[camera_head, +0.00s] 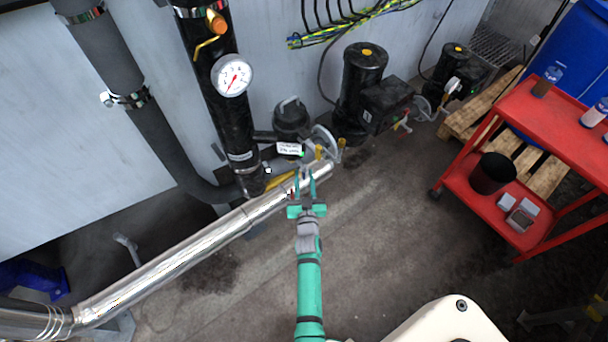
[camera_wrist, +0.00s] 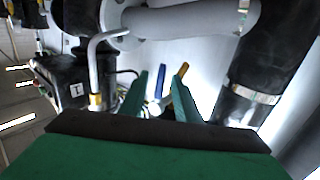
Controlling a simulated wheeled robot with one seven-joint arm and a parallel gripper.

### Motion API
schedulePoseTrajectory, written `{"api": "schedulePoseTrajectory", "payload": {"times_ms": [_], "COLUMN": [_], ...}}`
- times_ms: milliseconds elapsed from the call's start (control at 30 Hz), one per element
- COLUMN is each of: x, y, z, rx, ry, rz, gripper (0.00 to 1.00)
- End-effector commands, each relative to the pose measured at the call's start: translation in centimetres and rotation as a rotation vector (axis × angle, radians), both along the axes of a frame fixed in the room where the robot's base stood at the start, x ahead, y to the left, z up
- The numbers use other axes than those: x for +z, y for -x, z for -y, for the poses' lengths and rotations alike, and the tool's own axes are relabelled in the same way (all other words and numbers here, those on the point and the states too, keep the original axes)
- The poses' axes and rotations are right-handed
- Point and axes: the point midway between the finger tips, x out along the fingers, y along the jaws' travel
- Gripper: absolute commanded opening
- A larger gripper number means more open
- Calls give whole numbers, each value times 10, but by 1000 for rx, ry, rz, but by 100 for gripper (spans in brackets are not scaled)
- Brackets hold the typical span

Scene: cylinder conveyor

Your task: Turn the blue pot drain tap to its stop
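My gripper (camera_head: 305,174) is at the upper end of my teal arm, over the shiny silver pipe, below a white label. Its two fingers are apart with nothing seen held between them. In the wrist view, my gripper (camera_wrist: 160,76) also shows open. A blue handle (camera_wrist: 160,82), which looks like the blue tap, stands between the fingertips in that view. It appears beyond them, and I cannot tell whether it touches either finger. A yellow handle (camera_wrist: 183,82) is just right of it, partly behind the right finger. I cannot make out the blue handle in the head view.
The silver pipe (camera_head: 190,255) runs to the lower left. The dark pot (camera_head: 291,115), white label (camera_head: 289,149), and yellow lever (camera_head: 280,180) crowd around my gripper. Black pumps (camera_head: 362,75) stand behind, and a red cart (camera_head: 540,115) at right. The floor right of my arm is clear.

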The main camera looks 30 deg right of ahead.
Motion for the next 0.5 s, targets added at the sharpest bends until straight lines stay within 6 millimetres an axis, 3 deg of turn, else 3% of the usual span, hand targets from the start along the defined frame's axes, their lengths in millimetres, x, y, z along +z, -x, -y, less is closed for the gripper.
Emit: {"api": "schedulePoseTrajectory", "payload": {"times_ms": [467,500], "x": [0,0], "y": [-11,-11], "z": [7,7], "rx": [0,0], "ry": [0,0], "rz": [-1,-1], "gripper": [30,25]}}
